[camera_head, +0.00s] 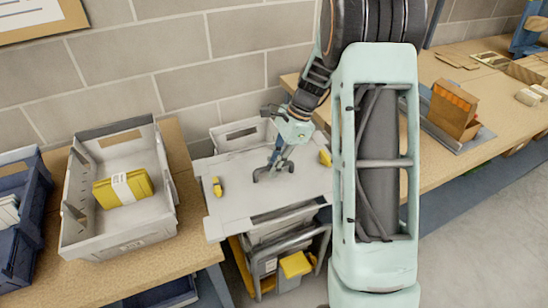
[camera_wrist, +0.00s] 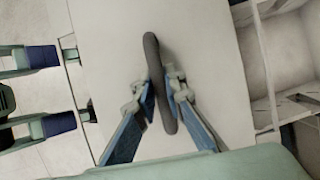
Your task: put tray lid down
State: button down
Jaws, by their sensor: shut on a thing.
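The tray lid (camera_head: 235,200) is a flat, light grey panel with yellow clips at its left and right sides and a dark bar handle in its middle. In the head view it lies level over a grey tray on a cart, between two benches; I cannot tell whether it touches the tray. My gripper (camera_head: 280,158) is above the lid's middle, its fingers closed on the handle. In the wrist view the gripper (camera_wrist: 163,95) has its two blue-padded fingers on either side of the dark handle (camera_wrist: 152,60), with the pale lid (camera_wrist: 110,80) behind.
A grey tote (camera_head: 85,235) with a yellow pack (camera_head: 125,188) stands on the left bench. A dark blue bin (camera_head: 22,255) is beside it. The cart (camera_head: 262,262) has a yellow part low down. An orange-brown box (camera_head: 453,108) stands on the right bench. A block wall closes the back.

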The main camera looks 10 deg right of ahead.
aim_at(277, 199)
jog(key=s+n+g, duration=0.1)
jog(key=n, duration=0.2)
jog(key=s+n+g+h, duration=0.1)
jog(key=n, duration=0.2)
jog(key=s+n+g, duration=0.1)
jog(key=n, duration=0.2)
jog(key=shift+s+a+f+h, duration=0.25)
jog(key=shift+s+a+h, duration=0.05)
jog(key=shift+s+a, duration=0.1)
jog(key=s+n+h, duration=0.1)
jog(key=n, duration=0.1)
jog(key=s+n+h, duration=0.1)
jog(key=n, duration=0.2)
jog(key=s+n+g, duration=0.1)
jog(key=n, duration=0.1)
jog(key=shift+a+f+n+h, duration=0.1)
jog(key=shift+f+n+h, duration=0.15)
jog(key=shift+n+h, duration=0.15)
jog(key=shift+s+a+r, duration=0.1)
